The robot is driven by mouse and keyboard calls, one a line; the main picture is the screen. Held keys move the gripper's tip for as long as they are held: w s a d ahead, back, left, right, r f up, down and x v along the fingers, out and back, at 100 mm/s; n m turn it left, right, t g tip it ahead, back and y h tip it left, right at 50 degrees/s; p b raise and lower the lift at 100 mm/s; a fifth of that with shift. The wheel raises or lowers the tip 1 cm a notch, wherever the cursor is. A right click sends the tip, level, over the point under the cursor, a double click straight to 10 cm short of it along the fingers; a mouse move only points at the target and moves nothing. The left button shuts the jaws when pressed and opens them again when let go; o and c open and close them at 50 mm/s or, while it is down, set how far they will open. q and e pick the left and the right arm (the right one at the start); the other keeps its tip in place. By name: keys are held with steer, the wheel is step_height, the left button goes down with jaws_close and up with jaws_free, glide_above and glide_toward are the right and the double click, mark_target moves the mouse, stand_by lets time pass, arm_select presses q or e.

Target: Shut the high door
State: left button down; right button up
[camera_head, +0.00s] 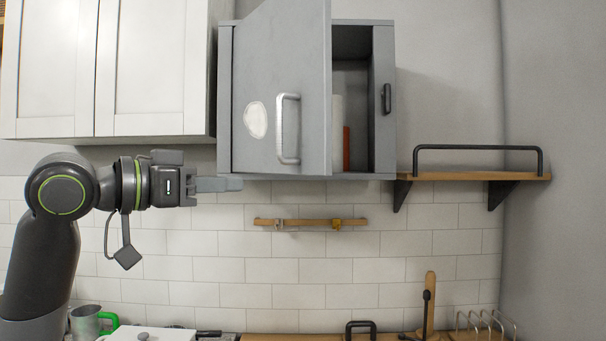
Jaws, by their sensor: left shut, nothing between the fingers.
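The high grey cabinet (383,60) hangs on the wall at the top middle. Its grey door (300,60) is partly open, hinged on the left, with its free edge swung out toward me. The door has a light bar handle (289,128) and a pale oval patch (255,119). Inside the opening a white item and a reddish-brown item (346,148) show in part. My left gripper (238,184) is shut and empty, pointing right, just below the cabinet's lower left corner. I cannot tell whether it touches the cabinet. My right gripper is out of view.
White cupboards (150,60) hang left of the cabinet. A wooden shelf (480,176) with a dark rail is at right. A wooden rail (310,222) with small hooks is below. Counter items, including a green-handled jug (88,322), line the bottom. The space before the tiled wall looks clear.

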arm_select(q)
step_height(320, 180, up, 3)
steer(key=s, duration=0.1)
steer(key=p, duration=0.6)
glide_toward(318, 165)
steer(key=shift+m+h, duration=0.3)
steer(key=shift+h, duration=0.1)
steer(key=x, duration=0.5)
steer(key=shift+w+d+f, duration=0.1)
steer(key=shift+w+f, duration=0.05)
steer(key=shift+w, duration=0.15)
steer(key=shift+w+d+f, duration=0.15)
steer(key=shift+w+d, duration=0.25)
steer(key=shift+d, duration=0.15)
